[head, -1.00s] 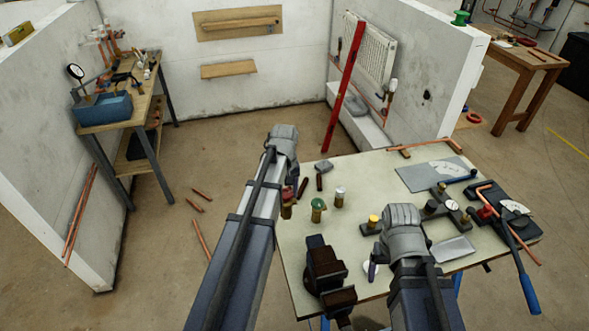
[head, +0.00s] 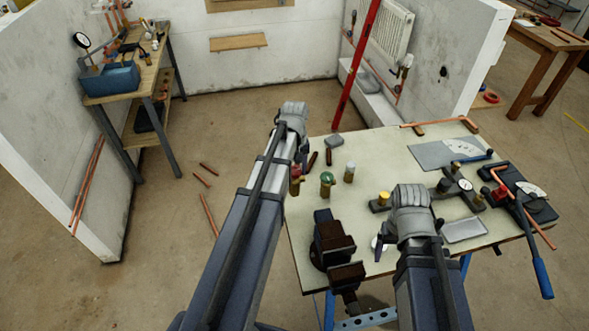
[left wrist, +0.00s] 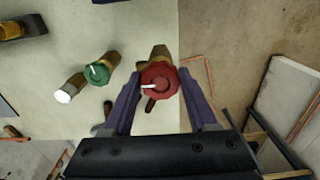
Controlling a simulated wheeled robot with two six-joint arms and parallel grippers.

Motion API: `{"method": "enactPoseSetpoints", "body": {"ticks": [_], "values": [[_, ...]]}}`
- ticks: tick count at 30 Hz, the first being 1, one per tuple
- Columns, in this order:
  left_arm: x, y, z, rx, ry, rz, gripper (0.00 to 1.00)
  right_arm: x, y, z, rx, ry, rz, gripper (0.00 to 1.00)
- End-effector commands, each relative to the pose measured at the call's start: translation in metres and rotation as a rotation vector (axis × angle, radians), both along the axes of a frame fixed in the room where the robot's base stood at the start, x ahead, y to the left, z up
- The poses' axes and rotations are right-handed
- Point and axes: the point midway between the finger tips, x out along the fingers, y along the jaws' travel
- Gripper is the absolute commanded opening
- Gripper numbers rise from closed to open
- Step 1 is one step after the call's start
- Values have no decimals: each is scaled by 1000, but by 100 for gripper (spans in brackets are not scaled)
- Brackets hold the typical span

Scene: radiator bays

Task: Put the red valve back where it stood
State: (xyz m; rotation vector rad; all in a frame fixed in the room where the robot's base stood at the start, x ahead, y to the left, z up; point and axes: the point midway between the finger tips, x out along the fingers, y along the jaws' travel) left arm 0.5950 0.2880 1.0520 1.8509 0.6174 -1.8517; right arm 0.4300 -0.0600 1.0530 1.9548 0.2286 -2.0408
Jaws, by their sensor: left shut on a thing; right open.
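The red valve (head: 296,171), a red cap on a brass body, is at the table's left edge, partly hidden by my left arm in the head view. In the left wrist view the red valve (left wrist: 158,80) sits between the fingers of my left gripper (left wrist: 160,92), which is shut on it. I cannot tell whether its base touches the table. The green-capped valve (head: 327,178) and white-capped valve (head: 349,171) stand upright to its right. My right gripper (head: 412,212) is open above the table's front right; its fingers are mostly hidden.
Dark-handled tools (head: 328,156) lie behind the valves. Copper pipes (head: 209,214) lie on the floor left.

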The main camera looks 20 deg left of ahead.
Motion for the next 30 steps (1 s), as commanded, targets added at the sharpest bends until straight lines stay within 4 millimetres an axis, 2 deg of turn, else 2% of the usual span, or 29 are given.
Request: {"method": "enactPoseSetpoints", "body": {"ticks": [1,18,30], "values": [[0,0,-10,0,0,0,0,0,0,-10,0,0,1,80],[0,1,-60,0,0,-1,0,0,0,-60,-1,0,1,80],[0,1,-67,0,0,-2,0,0,0,-67,-1,0,1,80]]}}
